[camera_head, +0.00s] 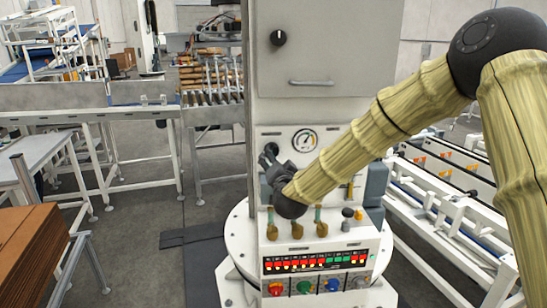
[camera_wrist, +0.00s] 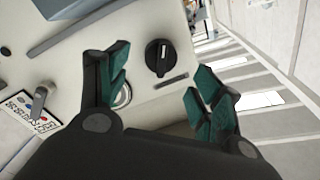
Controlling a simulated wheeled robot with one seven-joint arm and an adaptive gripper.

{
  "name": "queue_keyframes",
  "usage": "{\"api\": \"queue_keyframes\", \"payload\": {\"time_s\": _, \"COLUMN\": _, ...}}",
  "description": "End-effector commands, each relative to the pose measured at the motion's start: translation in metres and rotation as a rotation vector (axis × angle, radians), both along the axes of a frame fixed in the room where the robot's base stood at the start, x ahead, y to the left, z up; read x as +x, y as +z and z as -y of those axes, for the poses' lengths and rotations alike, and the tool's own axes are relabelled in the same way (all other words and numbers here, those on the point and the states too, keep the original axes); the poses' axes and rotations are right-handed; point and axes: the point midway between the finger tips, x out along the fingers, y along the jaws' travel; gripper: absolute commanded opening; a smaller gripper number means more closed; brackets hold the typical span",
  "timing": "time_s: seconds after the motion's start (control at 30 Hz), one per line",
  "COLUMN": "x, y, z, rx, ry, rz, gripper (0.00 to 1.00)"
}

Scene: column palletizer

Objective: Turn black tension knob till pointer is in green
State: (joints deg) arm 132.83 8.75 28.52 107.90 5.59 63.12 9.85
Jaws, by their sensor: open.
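A black round knob (camera_wrist: 160,57) with a white mark shows on a pale panel in the wrist view. My gripper (camera_wrist: 162,74) is open, its green-padded fingers on either side of the knob with clear space between. A pale round part (camera_wrist: 122,96) is partly hidden by the left finger. In the head view my gripper (camera_head: 268,158) is at the left of the machine's front panel, beside a round gauge (camera_head: 305,140). The gauge's pointer is too small to read against its coloured band. The panel just behind my gripper is partly hidden.
Another black knob (camera_head: 278,38) and a handle (camera_head: 311,83) are on the upper cabinet. Below my gripper are brass-coloured levers (camera_head: 296,230), a lit indicator strip (camera_head: 315,261) and coloured buttons (camera_head: 304,287). Conveyors stand on both sides.

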Motion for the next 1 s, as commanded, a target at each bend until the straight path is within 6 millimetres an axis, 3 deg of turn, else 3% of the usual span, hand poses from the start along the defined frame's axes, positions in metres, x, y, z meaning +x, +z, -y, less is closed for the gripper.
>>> {"api": "queue_keyframes", "payload": {"time_s": 0.1, "x": -0.022, "y": 0.0, "z": 0.004, "rx": 0.0, "ry": 0.001, "rz": -0.001, "gripper": 0.66}}
{"api": "queue_keyframes", "payload": {"time_s": 0.33, "x": -0.049, "y": -0.001, "z": 0.008, "rx": 0.0, "ry": 0.0, "rz": 0.0, "gripper": 0.66}}
{"api": "queue_keyframes", "payload": {"time_s": 0.83, "x": -0.058, "y": -0.003, "z": 0.01, "rx": 0.0, "ry": -0.001, "rz": -0.002, "gripper": 0.66}}
{"api": "queue_keyframes", "payload": {"time_s": 0.93, "x": -0.06, "y": -0.015, "z": 0.011, "rx": -0.011, "ry": 0.003, "rz": -0.022, "gripper": 0.66}}
{"api": "queue_keyframes", "payload": {"time_s": 1.0, "x": -0.064, "y": -0.035, "z": 0.014, "rx": -0.028, "ry": 0.007, "rz": -0.052, "gripper": 0.66}}
